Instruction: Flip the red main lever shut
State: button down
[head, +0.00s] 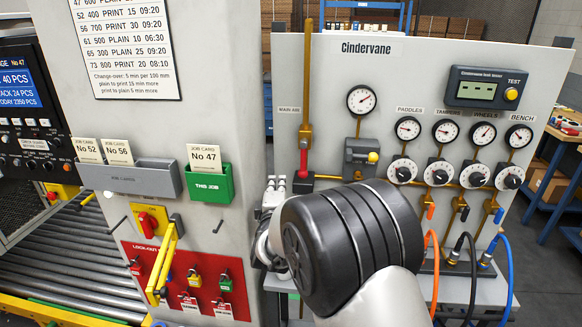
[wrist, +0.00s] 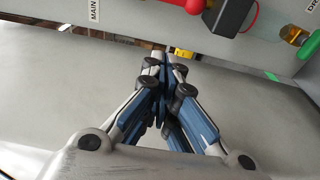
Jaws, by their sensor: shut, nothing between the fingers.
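The red main lever (head: 303,161) hangs along the vertical brass pipe on the grey Cindervane panel, below the "MAIN AIR" label (head: 289,109). Its lower end meets a dark block (head: 302,184). In the wrist view only a rounded part of the red lever (wrist: 195,5) shows at the top edge, beside the dark block (wrist: 225,16). My gripper (head: 275,184) is left of the dark block, just below the lever's height, partly hidden by my arm. In the wrist view my gripper's fingers (wrist: 163,62) are together and empty, apart from the lever.
Gauges and round regulator knobs (head: 403,171) fill the panel's right side. At left, a grey pillar carries a green job-card holder (head: 208,184) and a red lock-out board (head: 185,285) with a protruding yellow handle (head: 166,262). A green fitting (wrist: 308,45) shows in the wrist view.

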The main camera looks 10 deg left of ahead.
aim_at(303, 159)
jog(key=w+d+b, duration=0.3)
jog(key=w, duration=0.6)
dwell(0.4)
